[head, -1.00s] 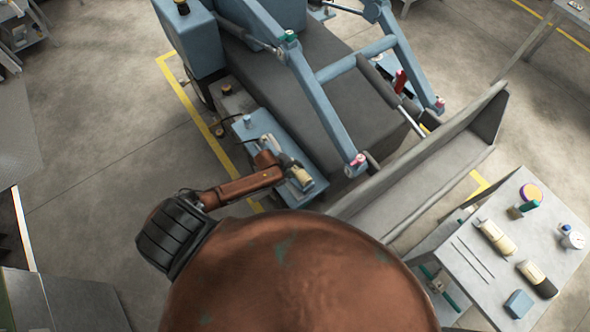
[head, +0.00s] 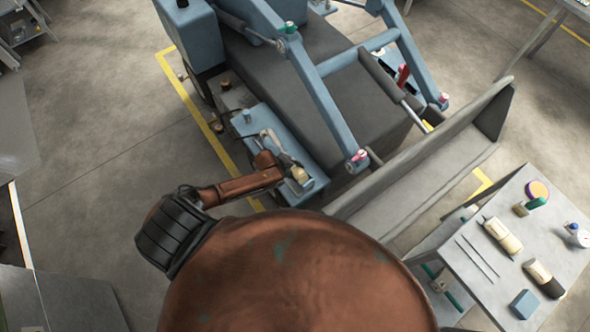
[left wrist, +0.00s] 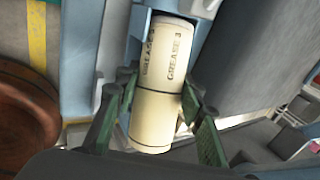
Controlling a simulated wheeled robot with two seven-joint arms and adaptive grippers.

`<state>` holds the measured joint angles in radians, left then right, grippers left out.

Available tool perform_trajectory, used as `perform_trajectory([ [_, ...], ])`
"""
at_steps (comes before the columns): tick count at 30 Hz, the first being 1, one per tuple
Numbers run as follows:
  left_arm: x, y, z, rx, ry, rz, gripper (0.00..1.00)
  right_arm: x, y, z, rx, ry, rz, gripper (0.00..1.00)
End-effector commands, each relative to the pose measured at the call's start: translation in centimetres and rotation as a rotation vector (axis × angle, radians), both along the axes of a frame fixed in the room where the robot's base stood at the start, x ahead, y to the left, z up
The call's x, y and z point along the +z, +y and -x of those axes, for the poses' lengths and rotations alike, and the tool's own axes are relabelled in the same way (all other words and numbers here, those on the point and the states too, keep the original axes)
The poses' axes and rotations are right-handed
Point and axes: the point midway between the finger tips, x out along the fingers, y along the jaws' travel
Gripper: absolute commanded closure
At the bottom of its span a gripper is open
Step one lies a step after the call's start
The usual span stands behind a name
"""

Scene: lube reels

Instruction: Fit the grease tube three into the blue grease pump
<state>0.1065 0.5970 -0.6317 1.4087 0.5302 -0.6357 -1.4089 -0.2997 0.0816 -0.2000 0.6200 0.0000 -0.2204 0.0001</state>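Grease tube three (left wrist: 158,95) is a cream cylinder with a dark ring and the print "GREASE 3". In the left wrist view it lies between the green-padded fingers of my left gripper (left wrist: 159,98), which look closed against its sides. In the head view the tube (head: 300,174) shows small at the end of my left gripper (head: 288,165), over the light-blue bench at the machine's side. Blue parts border the tube's far end in the wrist view. I cannot tell which blue part is the blue grease pump. My right gripper is not in view.
The grey machine with blue lift arms (head: 330,110) and its wide bucket (head: 430,165) stand close beyond the bench. A grey table (head: 490,285) at the right holds two more cream tubes, a blue block (head: 523,303) and small items.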

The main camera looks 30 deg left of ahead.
Motion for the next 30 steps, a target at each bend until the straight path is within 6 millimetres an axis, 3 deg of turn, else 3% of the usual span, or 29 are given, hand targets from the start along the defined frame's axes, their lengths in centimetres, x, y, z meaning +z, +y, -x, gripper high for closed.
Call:
perform_trajectory([
  [1, -0.9, 0.0, 0.9, -0.004, 0.018, -0.005, 0.61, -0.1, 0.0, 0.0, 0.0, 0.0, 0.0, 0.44],
  [9, -0.4, 0.0, 0.5, -0.002, 0.009, -0.003, 0.44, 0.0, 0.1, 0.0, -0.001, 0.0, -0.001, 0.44],
  [19, 0.1, 0.1, 0.4, -0.001, 0.004, -0.002, 0.44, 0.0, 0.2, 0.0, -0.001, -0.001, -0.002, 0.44],
  [23, 1.2, 0.5, 1.0, -0.002, 0.003, -0.002, 0.44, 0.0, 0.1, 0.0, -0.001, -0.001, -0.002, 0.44],
  [30, 5.1, 1.4, 3.1, -0.004, 0.004, -0.004, 0.44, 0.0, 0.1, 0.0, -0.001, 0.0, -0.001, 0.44],
])
